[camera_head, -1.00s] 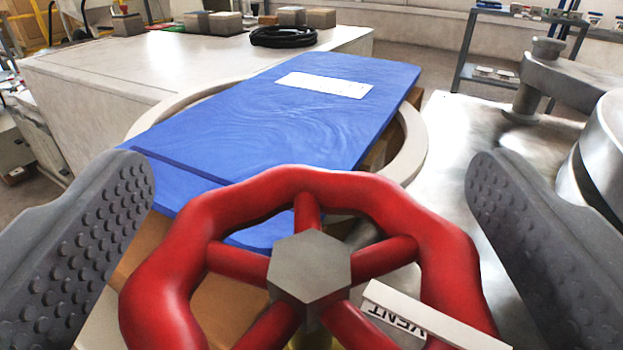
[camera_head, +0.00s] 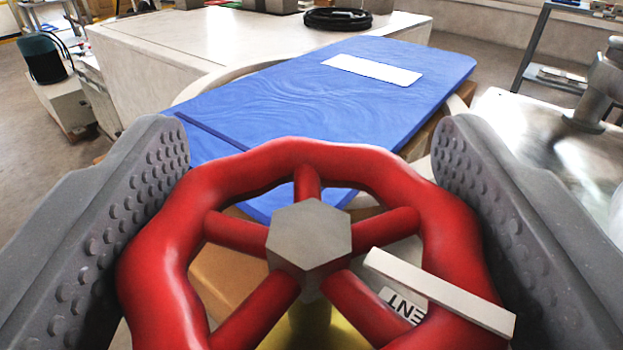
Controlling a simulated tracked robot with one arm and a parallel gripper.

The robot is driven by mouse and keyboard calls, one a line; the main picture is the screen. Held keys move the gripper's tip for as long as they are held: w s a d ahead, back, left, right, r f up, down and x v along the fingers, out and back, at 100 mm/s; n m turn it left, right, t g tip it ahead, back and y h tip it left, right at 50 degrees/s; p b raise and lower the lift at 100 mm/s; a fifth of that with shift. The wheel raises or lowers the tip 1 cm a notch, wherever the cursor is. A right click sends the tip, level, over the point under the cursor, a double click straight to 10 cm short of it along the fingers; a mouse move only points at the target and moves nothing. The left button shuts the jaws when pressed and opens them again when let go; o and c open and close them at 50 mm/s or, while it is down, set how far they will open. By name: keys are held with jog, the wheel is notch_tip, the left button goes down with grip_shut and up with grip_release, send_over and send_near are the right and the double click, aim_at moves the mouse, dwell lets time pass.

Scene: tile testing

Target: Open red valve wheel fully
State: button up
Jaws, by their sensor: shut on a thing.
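The red valve wheel (camera_head: 300,158) fills the lower middle of the view, with a wavy rim, several spokes and a grey hexagonal hub (camera_head: 309,236). The lower part of the wheel is cut off by the frame. A yellowish stem shows below the hub.
A blue panel (camera_head: 300,100) with a white label (camera_head: 372,69) lies behind the wheel. A white-topped table (camera_head: 220,45) with a black cable coil (camera_head: 337,19) stands beyond. A metal surface with a fitting (camera_head: 595,95) is at right.

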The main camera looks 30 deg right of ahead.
jog(key=shift+d+r+n+t+y+p, duration=0.15)
jog(key=shift+r+n+t+y+p, duration=0.2)
jog(key=shift+n+t+y+p, duration=0.5)
jog(key=shift+y+p, duration=0.35)
jog(key=shift+p, duration=0.3)
jog(key=shift+a+f+n+y+p, duration=0.25)
jog(key=shift+f+n+y+p, duration=0.15)
jog(key=shift+y, duration=0.4)
jog(key=o, duration=1)
jog(key=shift+s+a, duration=0.1)
jog(key=shift+s, duration=0.1)
jog(key=shift+s+a, duration=0.2)
jog(key=shift+s, duration=0.35)
jog(key=p+v, duration=0.3)
jog(key=v, duration=0.9)
jog(key=shift+s, duration=0.2)
